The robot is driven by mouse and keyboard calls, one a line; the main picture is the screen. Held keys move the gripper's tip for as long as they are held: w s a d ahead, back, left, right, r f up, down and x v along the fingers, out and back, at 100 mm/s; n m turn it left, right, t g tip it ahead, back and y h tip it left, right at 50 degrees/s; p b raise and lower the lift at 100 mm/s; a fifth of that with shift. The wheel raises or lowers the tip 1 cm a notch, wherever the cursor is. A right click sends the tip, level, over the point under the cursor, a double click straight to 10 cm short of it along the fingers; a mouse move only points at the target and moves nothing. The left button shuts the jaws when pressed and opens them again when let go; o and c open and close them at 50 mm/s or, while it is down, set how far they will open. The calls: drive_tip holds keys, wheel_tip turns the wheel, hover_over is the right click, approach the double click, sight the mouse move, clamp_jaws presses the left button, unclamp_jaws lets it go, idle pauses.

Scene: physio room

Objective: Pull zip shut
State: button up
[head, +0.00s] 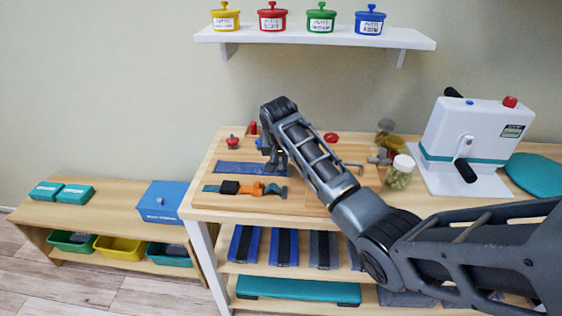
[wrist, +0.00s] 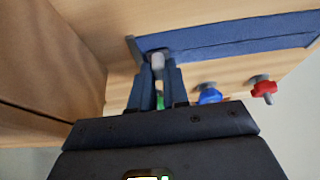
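The zip is set in a flat dark blue strip (head: 236,169) on a wooden board on the table. The strip also shows in the wrist view (wrist: 235,42), with a dark bar across its end. My gripper (head: 273,170) points down at the strip's right end in the head view and hides that end. In the wrist view my gripper's fingers (wrist: 158,72) are close together with a small pale zip pull (wrist: 158,61) between their tips. They look closed on it, at the strip's end by the dark bar.
A strap with an orange buckle (head: 256,188) lies in front of the strip. A red knob (head: 233,142) stands behind it. A jar (head: 400,172) and a white crank machine (head: 470,140) stand to the right. A shelf (head: 320,36) with lidded pots hangs above. A low bench stands left.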

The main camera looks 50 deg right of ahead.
sight(282, 178)
drive_tip(key=o, duration=0.5)
drive_tip(key=shift+s+d, duration=0.2)
drive_tip(key=shift+c, duration=0.2)
drive_tip(key=v, duration=0.7)
drive_tip(key=shift+r, duration=0.3)
drive_tip(key=shift+a, duration=0.2)
